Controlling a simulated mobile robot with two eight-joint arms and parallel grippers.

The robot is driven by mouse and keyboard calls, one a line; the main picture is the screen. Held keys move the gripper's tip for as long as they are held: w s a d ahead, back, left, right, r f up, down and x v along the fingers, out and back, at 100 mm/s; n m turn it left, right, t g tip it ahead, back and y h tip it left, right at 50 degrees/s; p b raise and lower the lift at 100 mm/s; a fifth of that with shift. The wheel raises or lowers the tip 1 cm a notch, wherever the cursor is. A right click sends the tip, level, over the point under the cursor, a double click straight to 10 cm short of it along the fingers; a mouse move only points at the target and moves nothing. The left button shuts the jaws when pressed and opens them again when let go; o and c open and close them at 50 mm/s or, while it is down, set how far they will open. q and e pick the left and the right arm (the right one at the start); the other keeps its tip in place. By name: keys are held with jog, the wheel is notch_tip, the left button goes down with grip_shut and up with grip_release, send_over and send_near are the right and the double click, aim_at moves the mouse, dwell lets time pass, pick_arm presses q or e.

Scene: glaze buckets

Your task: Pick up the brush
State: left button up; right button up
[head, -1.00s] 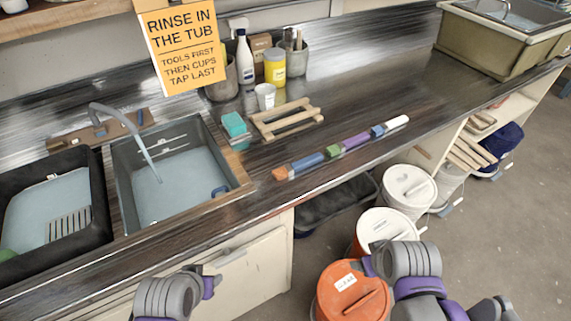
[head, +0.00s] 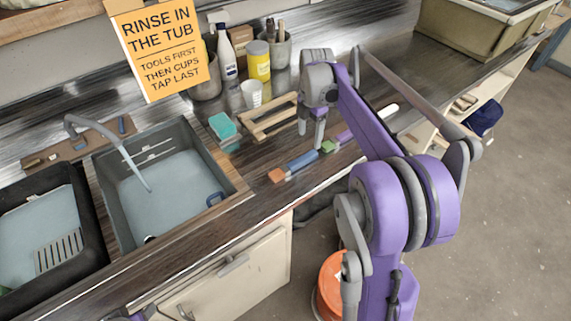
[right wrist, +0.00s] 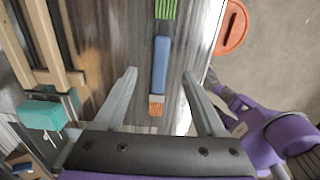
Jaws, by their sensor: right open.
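A brush with a blue handle and orange bristles (head: 296,165) lies along the front part of the worktop. It also shows in the right wrist view (right wrist: 160,66), lying between my two fingers in the picture. A brush with green bristles and a purple handle (head: 340,140) lies in line with it; only its green bristles (right wrist: 166,9) show at the top of the wrist view. A third, white-handled brush (head: 389,110) is partly hidden by my right arm. My right gripper (head: 311,138) is open and empty, its fingers pointing down above the worktop near the blue-handled brush.
A wooden rack (head: 268,118) and a teal sponge (head: 223,126) lie behind the brushes. A water-filled sink (head: 237,185) is at the left. Bottles and cups stand at the back. An orange bucket (head: 330,285) stands on the floor in front.

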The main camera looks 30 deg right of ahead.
aim_at(307, 156)
notch_tip(307, 156, down, 3)
jog(key=shift+r, duration=0.2)
jog(key=f, duration=0.5)
jog(key=shift+a+f, duration=0.25)
jog(key=shift+f, duration=0.15)
grip_shut()
